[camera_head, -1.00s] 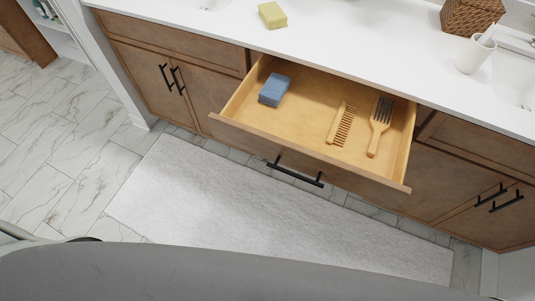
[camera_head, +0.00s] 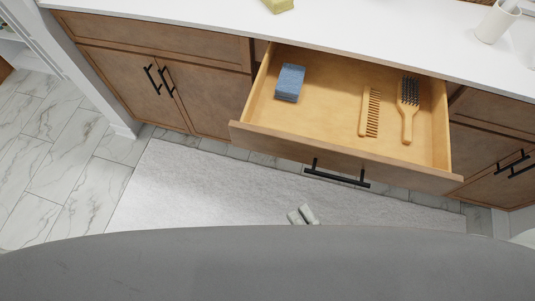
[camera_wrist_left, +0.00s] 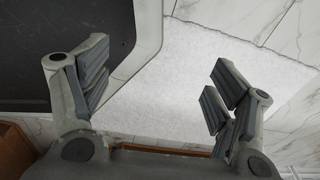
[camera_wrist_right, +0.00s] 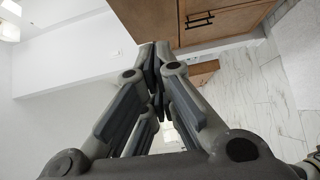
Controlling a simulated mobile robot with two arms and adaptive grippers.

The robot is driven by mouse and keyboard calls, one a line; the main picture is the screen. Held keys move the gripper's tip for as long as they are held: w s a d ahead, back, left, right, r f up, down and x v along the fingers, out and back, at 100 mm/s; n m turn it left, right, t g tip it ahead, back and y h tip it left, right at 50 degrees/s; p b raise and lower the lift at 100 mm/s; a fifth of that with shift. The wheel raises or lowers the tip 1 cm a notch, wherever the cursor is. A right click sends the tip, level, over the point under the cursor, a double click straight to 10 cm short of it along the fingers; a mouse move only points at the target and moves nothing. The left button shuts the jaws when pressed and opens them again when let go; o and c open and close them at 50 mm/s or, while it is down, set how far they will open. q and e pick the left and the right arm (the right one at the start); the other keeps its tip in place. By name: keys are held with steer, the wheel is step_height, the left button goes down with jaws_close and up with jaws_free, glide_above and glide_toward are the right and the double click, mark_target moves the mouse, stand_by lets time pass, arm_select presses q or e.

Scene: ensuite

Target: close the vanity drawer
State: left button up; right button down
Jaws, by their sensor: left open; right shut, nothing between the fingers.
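The vanity drawer (camera_head: 345,154) is pulled well out below the white counter. Its black bar handle (camera_head: 337,174) is on the front face. Inside lie a blue block (camera_head: 289,82), a wooden comb (camera_head: 370,110) and a wooden brush (camera_head: 408,108). My right gripper (camera_head: 301,213) shows just its tip above my grey body, in front of the drawer and below its handle, apart from it. In the right wrist view its fingers (camera_wrist_right: 155,75) are together and empty. My left gripper (camera_wrist_left: 155,85) is open and empty over the floor; the head view does not show it.
Cabinet doors (camera_head: 165,85) with black handles flank the drawer. A white mat (camera_head: 200,185) lies on the marble-look tiles before the vanity. A yellow sponge (camera_head: 278,5) and a white cup (camera_head: 496,21) stand on the counter (camera_head: 380,30).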

steer(key=r, duration=0.1)
steer(key=p, duration=0.2)
glide_toward(271, 146)
steer(key=a+x, duration=0.1)
steer(key=x, duration=0.3)
steer(key=shift+w+d+f, duration=0.1)
steer(key=shift+w+d, duration=0.1)
steer(key=shift+d, duration=0.15)
